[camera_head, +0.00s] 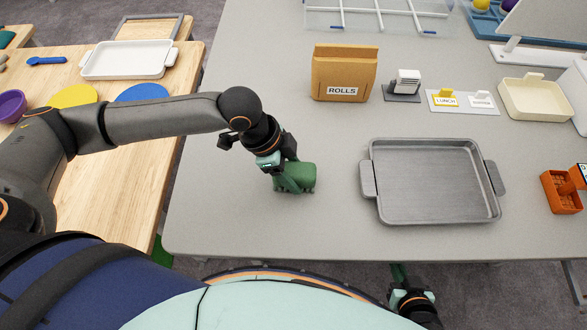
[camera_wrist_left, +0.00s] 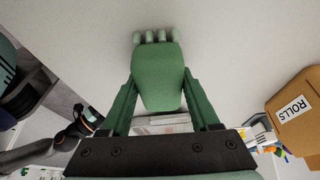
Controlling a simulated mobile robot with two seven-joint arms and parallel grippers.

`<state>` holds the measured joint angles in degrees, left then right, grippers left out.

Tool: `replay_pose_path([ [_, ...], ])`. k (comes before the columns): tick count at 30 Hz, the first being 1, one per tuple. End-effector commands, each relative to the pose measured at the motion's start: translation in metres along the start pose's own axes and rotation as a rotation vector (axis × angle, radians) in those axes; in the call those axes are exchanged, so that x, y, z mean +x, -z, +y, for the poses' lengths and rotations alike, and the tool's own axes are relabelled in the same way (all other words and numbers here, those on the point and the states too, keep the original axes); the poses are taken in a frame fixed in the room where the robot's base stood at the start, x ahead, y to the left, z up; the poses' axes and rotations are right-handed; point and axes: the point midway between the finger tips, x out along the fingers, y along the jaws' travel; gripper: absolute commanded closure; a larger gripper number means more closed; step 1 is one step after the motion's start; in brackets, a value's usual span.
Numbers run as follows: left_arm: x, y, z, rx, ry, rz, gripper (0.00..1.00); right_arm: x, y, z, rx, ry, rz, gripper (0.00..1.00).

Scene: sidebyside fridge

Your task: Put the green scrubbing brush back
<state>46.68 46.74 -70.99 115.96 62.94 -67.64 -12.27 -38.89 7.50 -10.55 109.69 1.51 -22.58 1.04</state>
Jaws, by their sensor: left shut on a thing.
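The green scrubbing brush (camera_head: 300,176) is at the left part of the grey table, left of the metal tray. My left gripper (camera_head: 285,180) is shut on it from above. In the left wrist view the brush (camera_wrist_left: 157,75) sits between the two green fingers of the gripper (camera_wrist_left: 158,92), with rounded tufts at its far end. I cannot tell whether the brush touches the table. My right gripper (camera_head: 399,274) shows only partly below the front table edge, and its jaws are unclear.
A grey metal tray (camera_head: 435,182) lies right of the brush. Behind stand a ROLLS bag (camera_head: 343,75), label holders (camera_head: 462,101) and a cream bin (camera_head: 534,97). An orange caddy (camera_head: 561,191) is at far right. A wooden table (camera_head: 125,190) with a white tray (camera_head: 128,60) is left.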

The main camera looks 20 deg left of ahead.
Motion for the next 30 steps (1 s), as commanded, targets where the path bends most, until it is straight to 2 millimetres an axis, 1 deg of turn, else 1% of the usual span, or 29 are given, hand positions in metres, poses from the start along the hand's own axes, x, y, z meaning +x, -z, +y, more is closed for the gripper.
replay_pose_path([
  [5, 0.004, -0.001, 0.000, 0.000, -0.001, 0.001, 0.96, 0.000, 0.000, 0.000, 0.000, 0.000, 0.000, 1.00],
  [6, 0.004, -0.001, 0.000, 0.000, 0.000, 0.001, 0.34, 0.000, 0.000, 0.000, 0.000, 0.000, 0.000, 1.00],
  [13, 0.004, -0.001, 0.000, 0.000, 0.000, 0.000, 0.08, 0.000, 0.000, 0.000, 0.000, 0.000, 0.000, 1.00],
  [22, 0.004, -0.002, 0.000, 0.000, 0.001, 0.000, 0.08, 0.002, -0.002, 0.000, 0.000, 0.000, 0.000, 1.00],
  [27, 0.008, -0.003, -0.001, 0.002, 0.002, 0.000, 0.08, 0.013, -0.014, 0.001, 0.000, 0.000, 0.000, 1.00],
  [28, 0.002, -0.002, -0.001, 0.002, 0.004, 0.000, 0.08, 0.012, -0.014, 0.001, 0.000, 0.000, -0.001, 1.00],
  [30, -0.020, -0.001, -0.001, 0.001, 0.005, 0.001, 0.08, 0.009, -0.011, 0.001, 0.000, 0.000, -0.005, 1.00],
])
